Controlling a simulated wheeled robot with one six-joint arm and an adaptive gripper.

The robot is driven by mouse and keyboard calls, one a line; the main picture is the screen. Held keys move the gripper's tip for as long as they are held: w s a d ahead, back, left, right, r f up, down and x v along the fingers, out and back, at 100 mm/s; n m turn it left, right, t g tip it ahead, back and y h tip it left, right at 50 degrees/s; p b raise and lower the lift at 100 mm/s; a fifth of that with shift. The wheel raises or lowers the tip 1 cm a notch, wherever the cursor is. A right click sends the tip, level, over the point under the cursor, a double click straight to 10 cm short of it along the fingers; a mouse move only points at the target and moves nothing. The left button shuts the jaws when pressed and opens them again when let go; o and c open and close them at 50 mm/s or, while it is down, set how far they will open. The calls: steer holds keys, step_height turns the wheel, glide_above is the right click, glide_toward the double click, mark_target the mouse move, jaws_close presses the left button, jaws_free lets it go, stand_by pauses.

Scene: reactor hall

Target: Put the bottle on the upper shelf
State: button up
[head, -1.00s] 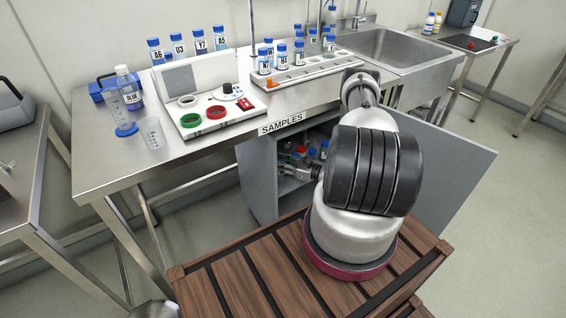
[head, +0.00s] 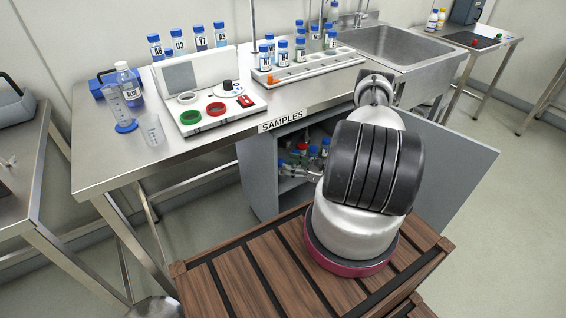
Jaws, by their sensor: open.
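Below the bench, the cabinet (head: 257,181) labelled SAMPLES (head: 281,123) stands open. Several small bottles with blue caps (head: 325,143) stand inside it, with a red item (head: 303,146) among them. Which one is the task's bottle I cannot tell. My gripper (head: 287,168) is open at the cabinet opening, low in front of these bottles, with no bottle visibly held. My arm hides the right part of the opening, and the shelves inside are hard to make out.
The cabinet door (head: 452,170) stands swung out to the right of my arm. A sink (head: 392,50) is at the back right.

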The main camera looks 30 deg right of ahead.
steer(key=v, duration=0.7)
steer(key=shift+s, duration=0.25)
steer(key=shift+d, duration=0.2)
